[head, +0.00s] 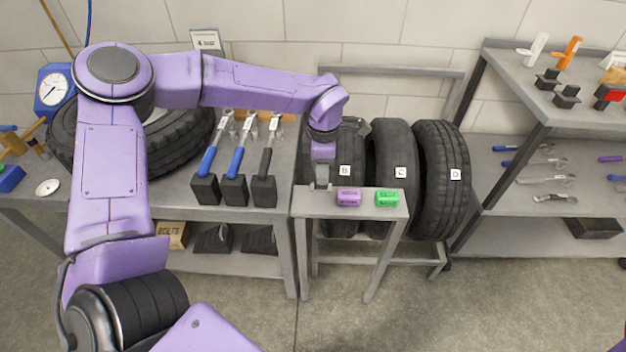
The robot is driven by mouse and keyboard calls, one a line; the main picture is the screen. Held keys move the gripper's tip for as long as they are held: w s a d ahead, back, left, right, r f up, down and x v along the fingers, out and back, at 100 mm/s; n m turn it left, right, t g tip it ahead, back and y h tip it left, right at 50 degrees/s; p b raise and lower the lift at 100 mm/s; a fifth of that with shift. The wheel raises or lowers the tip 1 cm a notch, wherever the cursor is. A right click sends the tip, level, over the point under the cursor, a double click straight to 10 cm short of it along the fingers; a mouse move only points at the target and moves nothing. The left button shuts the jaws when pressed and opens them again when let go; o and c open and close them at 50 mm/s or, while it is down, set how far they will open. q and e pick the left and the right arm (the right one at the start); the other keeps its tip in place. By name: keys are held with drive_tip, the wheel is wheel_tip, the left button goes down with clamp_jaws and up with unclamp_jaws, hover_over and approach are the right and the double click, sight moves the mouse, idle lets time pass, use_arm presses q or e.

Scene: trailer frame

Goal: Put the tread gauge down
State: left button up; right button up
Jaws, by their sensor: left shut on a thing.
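My left gripper (321,184) points down over the left end of a small grey stand (352,210). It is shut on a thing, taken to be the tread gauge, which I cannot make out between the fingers. I cannot tell whether the held thing touches the stand top. A small purple block-shaped device (348,197) lies on the stand just right of the gripper. A similar green one (388,198) lies further right. My right gripper is not in view.
Tyres marked B, C (392,165) and D (442,180) stand in a rack close behind the stand. A bench (245,214) with blue- and black-handled tools is at left. A shelf unit (540,108) with tools is at right. Little stand top is free.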

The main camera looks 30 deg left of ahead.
use_arm(q)
drive_tip(key=a+f, duration=0.1)
drive_tip(key=f, duration=0.1)
drive_tip(key=a+f, duration=0.1)
drive_tip(key=f, duration=0.1)
drive_tip(key=a+f, duration=0.1)
drive_tip(key=f, duration=0.1)
drive_tip(key=shift+w+f, duration=0.15)
drive_tip(key=shift+w, duration=0.1)
drive_tip(key=shift+w+f, duration=0.1)
drive_tip(key=shift+f, duration=0.2)
drive_tip(key=shift+f, duration=0.15)
drive_tip(key=o, duration=1.1)
drive_tip(key=shift+c, duration=0.2)
wheel_tip(320, 180, up, 12)
drive_tip(key=shift+r, duration=0.2)
